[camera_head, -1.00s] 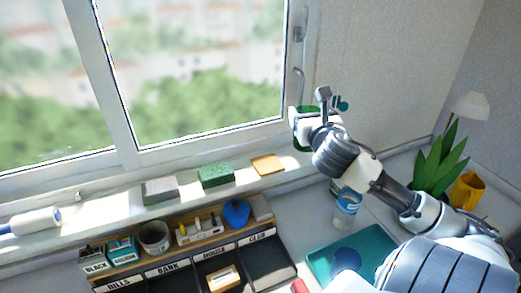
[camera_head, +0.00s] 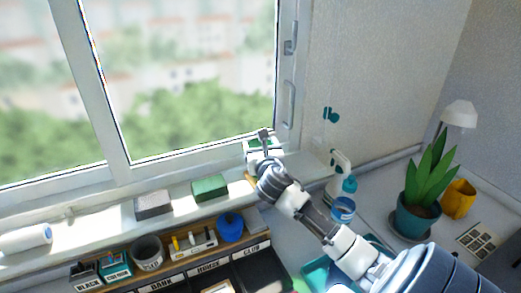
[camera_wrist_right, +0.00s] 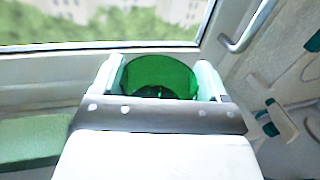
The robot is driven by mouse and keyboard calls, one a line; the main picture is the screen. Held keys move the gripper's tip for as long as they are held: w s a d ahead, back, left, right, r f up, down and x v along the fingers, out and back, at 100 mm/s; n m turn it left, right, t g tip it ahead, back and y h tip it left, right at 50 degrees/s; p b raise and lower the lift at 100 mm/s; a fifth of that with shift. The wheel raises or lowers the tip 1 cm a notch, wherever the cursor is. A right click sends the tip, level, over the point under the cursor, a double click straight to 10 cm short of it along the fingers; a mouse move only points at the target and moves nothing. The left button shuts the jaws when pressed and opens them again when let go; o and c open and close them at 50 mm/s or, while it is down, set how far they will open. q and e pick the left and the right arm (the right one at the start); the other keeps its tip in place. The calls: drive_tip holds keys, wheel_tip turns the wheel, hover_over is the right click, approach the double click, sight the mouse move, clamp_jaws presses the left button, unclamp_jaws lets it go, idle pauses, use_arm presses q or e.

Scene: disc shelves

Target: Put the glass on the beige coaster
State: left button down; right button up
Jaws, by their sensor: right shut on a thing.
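My right gripper (camera_head: 262,150) is over the window sill, shut on the green glass. In the right wrist view the green glass (camera_wrist_right: 160,76) sits between the two fingers (camera_wrist_right: 163,85), its round outline facing me. In the head view only a little green of it shows at the gripper. The beige coaster (camera_head: 251,180) lies on the sill, mostly hidden behind my right wrist; only a thin edge shows. I cannot tell the gap between glass and sill. My left gripper is not in view.
A green sponge (camera_head: 210,188) and a grey block (camera_head: 154,204) lie on the sill left of my gripper. The window frame (camera_head: 200,160) is close behind. A spray bottle (camera_head: 341,182) and a potted plant (camera_head: 420,205) stand at right.

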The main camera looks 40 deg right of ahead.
drive_tip(key=shift+f, duration=0.45)
drive_tip(key=o, duration=1.5)
drive_tip(key=shift+f, duration=0.1)
drive_tip(key=shift+s, duration=0.1)
drive_tip(key=b+v, duration=0.1)
drive_tip(key=v, duration=1.1)
